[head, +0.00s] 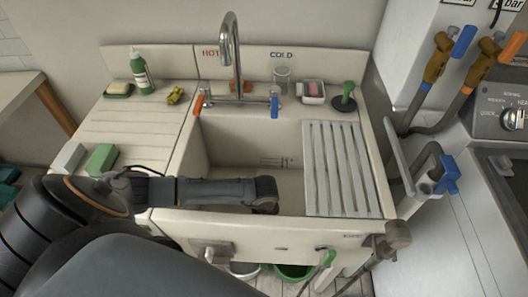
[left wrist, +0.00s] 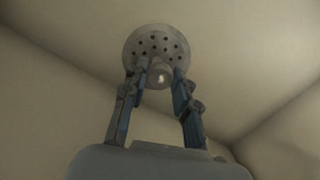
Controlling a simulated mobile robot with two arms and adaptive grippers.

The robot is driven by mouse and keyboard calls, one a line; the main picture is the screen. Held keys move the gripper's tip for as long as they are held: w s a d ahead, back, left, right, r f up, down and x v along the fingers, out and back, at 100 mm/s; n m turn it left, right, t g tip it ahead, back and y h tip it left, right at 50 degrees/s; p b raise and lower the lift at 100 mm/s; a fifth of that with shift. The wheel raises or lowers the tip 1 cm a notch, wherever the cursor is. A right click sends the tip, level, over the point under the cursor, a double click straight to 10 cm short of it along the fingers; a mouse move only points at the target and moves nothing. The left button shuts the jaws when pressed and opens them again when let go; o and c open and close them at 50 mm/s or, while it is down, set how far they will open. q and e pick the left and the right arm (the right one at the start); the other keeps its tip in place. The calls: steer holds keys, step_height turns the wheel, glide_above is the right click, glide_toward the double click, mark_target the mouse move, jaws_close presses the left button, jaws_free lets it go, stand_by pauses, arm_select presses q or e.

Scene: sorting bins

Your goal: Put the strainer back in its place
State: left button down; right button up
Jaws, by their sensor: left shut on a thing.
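The strainer (left wrist: 150,40) is a round grey disc with several small holes and a knob in its middle. In the left wrist view, my left gripper (left wrist: 160,76) is shut on the knob, with a finger on each side and the disc beyond the fingertips. Plain pale sink walls surround it. In the head view my left arm reaches over the sink (head: 228,130) and its wrist bends down into the basin; the fingers and strainer are hidden there. The drain is not visible in either view, and I cannot tell how far the strainer is from it. My right gripper is not in view.
A slatted grey board (head: 336,168) covers the sink's right side. The tap (head: 231,50) stands at the back. A green bottle (head: 141,72), a yellow item (head: 175,95) and a plunger (head: 346,98) stand around the rim. Sponges (head: 101,158) lie at the left.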

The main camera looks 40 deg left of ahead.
arm_select(q)
steer(key=shift+s+f+b, duration=0.25)
steer(key=shift+f+b, duration=0.1)
steer(key=shift+f, duration=0.2)
steer(key=c, duration=1.2)
jaws_free()
steer(key=shift+o, duration=0.8)
steer(key=shift+w+f, duration=0.1)
steer(key=shift+w, duration=0.15)
step_height(320, 180, up, 13)
steer(key=s, duration=0.1)
steer(key=shift+d+r, duration=0.2)
steer(key=shift+d, duration=0.25)
steer(key=shift+s, duration=0.1)
